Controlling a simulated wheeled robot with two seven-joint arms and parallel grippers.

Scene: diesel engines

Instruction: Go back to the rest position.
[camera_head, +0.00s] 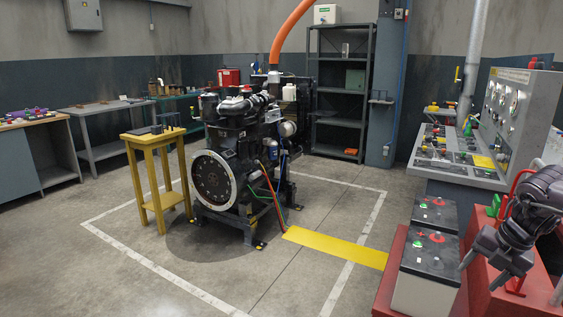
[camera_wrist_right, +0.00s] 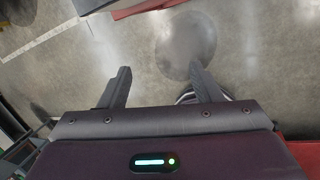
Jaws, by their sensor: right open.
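My right gripper (camera_head: 481,274) is at the lower right of the head view, beside the black-topped batteries (camera_head: 428,258) and over the red stand (camera_head: 392,272). My left gripper does not show in the head view.
The diesel engine (camera_head: 240,140) stands inside a white floor outline, with a yellow stand (camera_head: 158,205) to its left. A control console (camera_head: 465,172) is at the right. Workbenches (camera_head: 105,148) line the left, and a shelf (camera_head: 340,122) stands behind. The front floor is clear.

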